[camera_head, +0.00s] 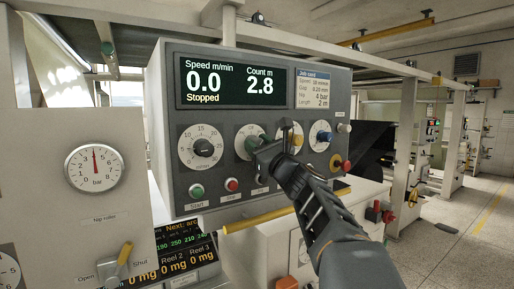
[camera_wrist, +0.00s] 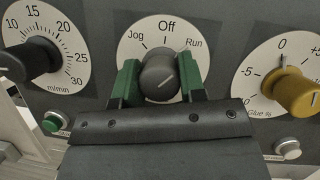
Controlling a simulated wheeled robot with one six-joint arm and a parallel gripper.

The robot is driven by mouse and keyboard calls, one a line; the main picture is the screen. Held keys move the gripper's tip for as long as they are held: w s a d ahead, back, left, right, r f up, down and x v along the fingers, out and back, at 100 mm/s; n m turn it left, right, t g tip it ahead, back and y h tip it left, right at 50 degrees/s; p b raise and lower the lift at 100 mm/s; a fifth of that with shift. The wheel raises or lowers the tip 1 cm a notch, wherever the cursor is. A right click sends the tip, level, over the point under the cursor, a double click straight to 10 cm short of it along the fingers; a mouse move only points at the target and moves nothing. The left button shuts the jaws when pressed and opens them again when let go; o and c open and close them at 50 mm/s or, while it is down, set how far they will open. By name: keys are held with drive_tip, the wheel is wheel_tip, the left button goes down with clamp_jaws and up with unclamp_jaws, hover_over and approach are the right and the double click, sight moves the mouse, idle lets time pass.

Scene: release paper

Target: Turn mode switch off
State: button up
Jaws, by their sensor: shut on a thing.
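The mode switch is a dark round knob (camera_wrist: 158,76) on a white dial (camera_wrist: 150,25) marked Jog, Off and Run. A pale line on the knob slants toward the upper right, roughly the Run side. My gripper (camera_wrist: 158,80) has its green fingers on the left and right of the knob, shut on it. In the head view my gripper (camera_head: 262,146) reaches the panel from the lower right and covers most of the mode dial (camera_head: 241,138). The knob itself is hidden there.
The speed knob (camera_wrist: 30,60) is left of the mode switch and the yellow glue knob (camera_wrist: 294,91) is right. The green start button (camera_head: 196,190) and red button (camera_head: 231,185) sit below. The display (camera_head: 232,82) reads 0.0, Stopped, count 2.8.

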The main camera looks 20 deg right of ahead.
drive_tip(key=n+y+b, duration=0.1)
drive_tip(key=n, duration=0.1)
drive_tip(key=n+g+y+b, duration=0.1)
drive_tip(key=n, duration=0.1)
drive_tip(key=shift+f, duration=0.2)
drive_tip(key=shift+r+n+g+y+b, duration=0.1)
drive_tip(key=shift+n+g+y+b, duration=0.35)
drive_tip(key=shift+n, duration=1.1)
drive_tip(key=shift+r+n+g+y+b, duration=0.15)
drive_tip(key=shift+n+g+y, duration=0.4)
drive_tip(key=shift+n, duration=1)
drive_tip(key=shift+f+n, duration=0.1)
drive_tip(key=shift+n, duration=0.2)
drive_tip(key=o, duration=0.9)
drive_tip(key=shift+s, duration=0.1)
drive_tip(key=b+v, duration=0.2)
drive_tip(key=v, duration=0.5)
drive_tip(key=b+v, duration=0.2)
drive_tip(key=v, duration=0.4)
drive_tip(key=shift+s+d, duration=0.2)
drive_tip(key=shift+s, duration=0.15)
